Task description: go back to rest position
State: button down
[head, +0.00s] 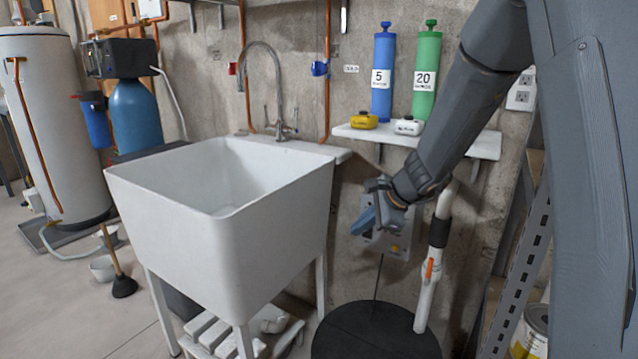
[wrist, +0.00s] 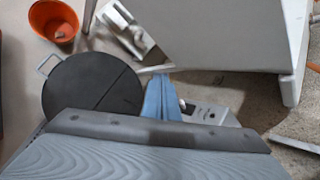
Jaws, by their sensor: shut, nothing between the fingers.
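My gripper (head: 364,221) hangs at the end of my dark grey arm, right of the white sink and below the small shelf. Its blue fingers are shut with nothing between them. In the wrist view the blue fingers (wrist: 163,98) lie together. A grey box with a control panel (head: 398,240) is on the wall close behind the gripper, partly hidden by it. I cannot tell whether they touch.
The white utility sink (head: 230,240) stands left of my gripper. A round black lid (head: 375,332) with a white pipe (head: 428,285) lies below. A shelf (head: 485,146) above holds blue (head: 383,75) and green (head: 426,78) cylinders. A metal rack (head: 515,280) is at right.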

jog(key=s+a+r+n+g, duration=0.25)
jog(key=s+a+n, duration=0.4)
jog(key=s, duration=0.35)
jog(key=s+a+r+n+g+h, duration=0.15)
jog(key=s+n, duration=0.35)
jog(key=s, duration=0.5)
jog(key=s+n+g+h, duration=0.1)
jog(key=s+n+g, duration=0.1)
jog(key=s+n, duration=0.5)
jog(key=s+d+n+h, duration=0.2)
jog(key=s+d, duration=0.2)
jog(key=s, duration=0.5)
jog(key=d+r+m+p, duration=0.3)
jog(key=d+r+p, duration=0.4)
jog(key=p, duration=0.9)
jog(key=shift+d+r, duration=0.4)
jog(key=shift+r, duration=0.45)
jog(key=shift+s+h, duration=0.1)
jog(key=shift+h, duration=0.15)
